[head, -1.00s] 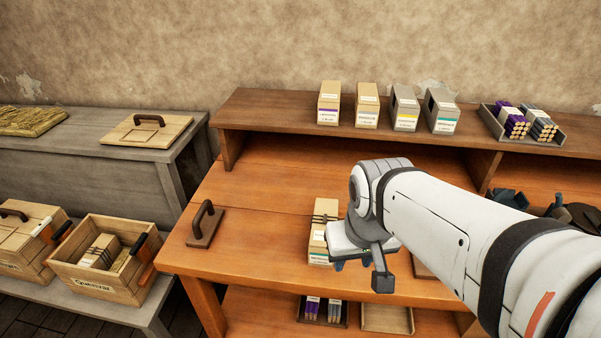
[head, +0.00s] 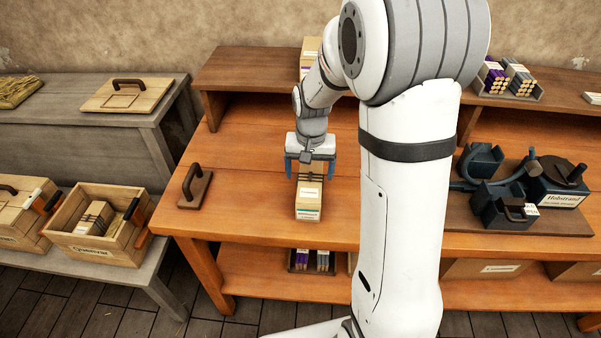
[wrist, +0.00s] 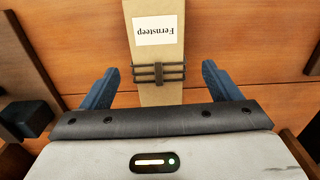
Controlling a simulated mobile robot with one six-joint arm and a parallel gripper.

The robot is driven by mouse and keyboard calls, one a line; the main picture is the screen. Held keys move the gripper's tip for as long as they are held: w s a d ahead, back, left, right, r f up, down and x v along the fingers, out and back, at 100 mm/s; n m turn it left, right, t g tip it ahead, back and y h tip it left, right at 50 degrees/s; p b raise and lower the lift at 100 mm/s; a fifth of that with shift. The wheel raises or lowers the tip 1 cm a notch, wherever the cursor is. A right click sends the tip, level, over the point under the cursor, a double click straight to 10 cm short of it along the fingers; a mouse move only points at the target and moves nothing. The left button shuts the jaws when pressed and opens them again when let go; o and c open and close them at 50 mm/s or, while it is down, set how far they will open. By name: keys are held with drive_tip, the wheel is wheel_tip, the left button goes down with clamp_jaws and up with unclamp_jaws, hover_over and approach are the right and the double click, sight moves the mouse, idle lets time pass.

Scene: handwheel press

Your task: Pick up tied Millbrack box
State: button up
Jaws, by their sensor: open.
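A tan tied box (head: 309,205) lies on the orange workbench, with dark cord around it and a teal stripe on its near end. In the wrist view the box (wrist: 158,58) has a top label that reads "Fernsteep", upside down; I see no Millbrack label that I can read. My gripper (head: 310,166) points down over the box's far part. In the wrist view my gripper (wrist: 160,75) is open, one blue finger on each side of the box near the cord, with a gap on both sides. Another tied box (head: 92,217) sits in a wooden crate at left.
A handled wooden block (head: 196,190) stands left of the box. A dark press-like device (head: 505,195) stands at right. The crate (head: 98,248) is on the low grey bench. Boxes on the raised back shelf (head: 240,75) are mostly hidden by my arm. Bare bench lies around the box.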

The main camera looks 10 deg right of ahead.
drive_tip(key=shift+w+f, duration=0.6)
drive_tip(key=shift+f, duration=0.25)
drive_tip(key=f, duration=0.5)
drive_tip(key=f+p, duration=0.1)
drive_tip(key=f, duration=0.1)
drive_tip(key=shift+w+d+f, duration=0.2)
drive_tip(key=shift+d+f, duration=0.1)
drive_tip(key=shift+f, duration=0.05)
drive_tip(key=c, duration=1.1)
